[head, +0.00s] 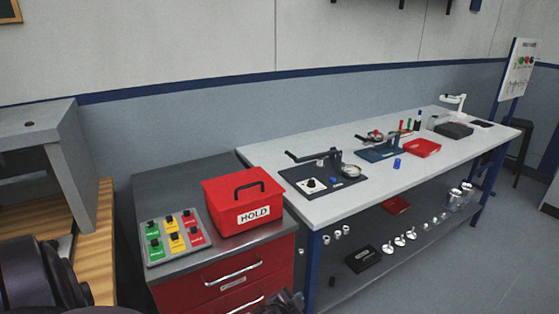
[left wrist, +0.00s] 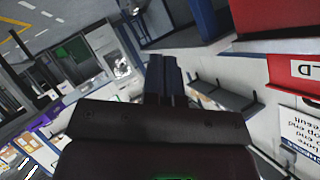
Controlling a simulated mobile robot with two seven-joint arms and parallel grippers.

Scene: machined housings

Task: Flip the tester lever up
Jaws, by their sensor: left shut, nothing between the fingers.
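Two bench devices with dark arms stand on the grey-white workbench in the head view; I cannot tell for sure which is the tester. The nearer device (head: 333,163) has a black base, a white panel with a black knob (head: 311,183), and a dark lever (head: 308,156) lying roughly level. The farther device (head: 379,153) has a blue base and a similar dark arm. My left gripper (left wrist: 164,76) is shut and empty in the left wrist view, away from both devices. My right gripper is not identifiable in either view.
A red HOLD box (head: 242,201) and a grey panel with coloured, labelled switches (head: 176,238) stand on the dark cabinet (head: 160,189). A red tray (head: 423,148) lies farther along the workbench (head: 262,158). Dark parts of my arms show along the bottom edge of the head view.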

